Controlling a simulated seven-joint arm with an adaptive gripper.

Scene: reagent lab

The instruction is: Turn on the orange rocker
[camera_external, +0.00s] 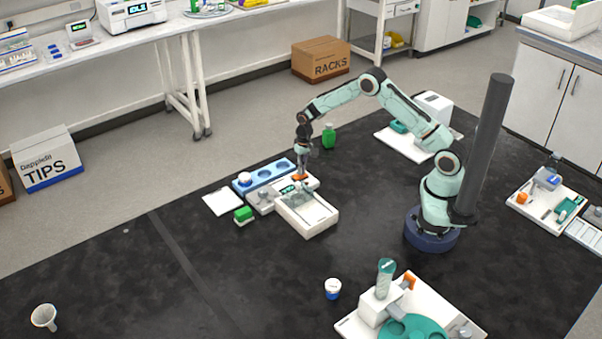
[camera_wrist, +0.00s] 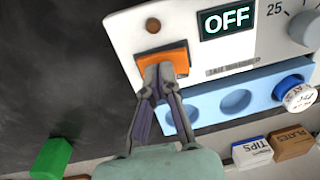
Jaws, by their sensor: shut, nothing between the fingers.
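The orange rocker (camera_wrist: 163,62) sits on the white face of a device in the wrist view, beside a display (camera_wrist: 228,19) that reads OFF. My gripper (camera_wrist: 158,70) is shut and empty, its fingertips over the lower part of the rocker. They appear to touch it or hover just above it; I cannot tell which. In the external view the rocker is a small orange spot (camera_external: 300,177) on the white device (camera_external: 308,215), right below my gripper (camera_external: 302,168). The fingertips hide part of the rocker.
A blue rack (camera_external: 264,173) with round wells and a white-capped vial (camera_wrist: 299,95) lies beside the device. A knob (camera_wrist: 308,28) is on the device face. A green block (camera_external: 243,214) and a green bottle (camera_external: 328,136) stand nearby.

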